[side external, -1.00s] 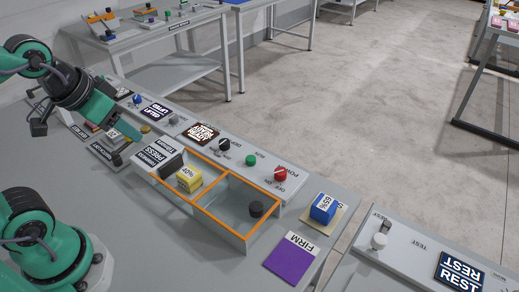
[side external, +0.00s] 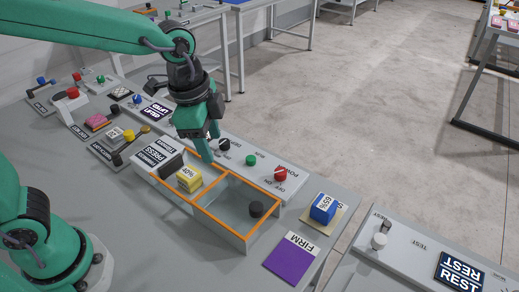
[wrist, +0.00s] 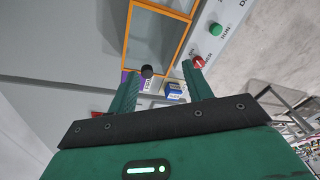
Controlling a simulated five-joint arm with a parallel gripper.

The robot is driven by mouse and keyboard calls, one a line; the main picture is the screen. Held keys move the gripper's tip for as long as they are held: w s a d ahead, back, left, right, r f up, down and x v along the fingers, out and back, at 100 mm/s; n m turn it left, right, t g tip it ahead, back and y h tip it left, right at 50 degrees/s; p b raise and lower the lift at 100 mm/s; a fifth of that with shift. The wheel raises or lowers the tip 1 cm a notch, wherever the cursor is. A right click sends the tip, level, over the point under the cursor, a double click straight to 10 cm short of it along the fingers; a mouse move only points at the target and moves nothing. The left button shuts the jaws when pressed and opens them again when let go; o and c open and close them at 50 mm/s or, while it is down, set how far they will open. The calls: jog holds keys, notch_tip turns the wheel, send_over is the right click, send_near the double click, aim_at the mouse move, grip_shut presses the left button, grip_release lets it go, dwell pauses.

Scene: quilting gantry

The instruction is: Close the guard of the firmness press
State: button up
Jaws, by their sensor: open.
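The firmness press (side external: 160,153) is a grey box with a dark block at its label end. A yellow block marked 40% (side external: 188,179) sits in its orange-edged left bay. The guard appears to be the clear, orange-edged panel (side external: 235,206) over the right bay, with a black knob (side external: 256,209) near its far right end. My gripper (side external: 207,150) is open and empty, pointing down above the press's back edge, left of the knob. In the wrist view the orange frame (wrist: 128,42) and the knob (wrist: 147,71) show beyond the open fingers, the knob between them and apart.
Behind the press, a grey panel holds a black knob (side external: 224,144), a green button (side external: 251,160) and a red switch (side external: 281,174). A blue 65% block (side external: 323,207) and a purple FIRM card (side external: 291,257) lie to the right. The front table is clear.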

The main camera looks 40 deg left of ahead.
aim_at(256, 206)
jog(key=d+f+m, duration=0.2)
jog(key=d, duration=0.1)
jog(key=w+d+f+m+g, duration=0.1)
jog(key=d+f+m, duration=0.1)
jog(key=d, duration=0.1)
jog(key=d+f+m, duration=0.2)
jog(key=d, duration=0.2)
jog(key=shift+w+f+g+y, duration=0.2)
jog(key=shift+w+g+y, duration=0.2)
jog(key=shift+f, duration=0.15)
jog(key=shift+f, duration=3.75)
jog(key=shift+a, duration=0.1)
grip_shut()
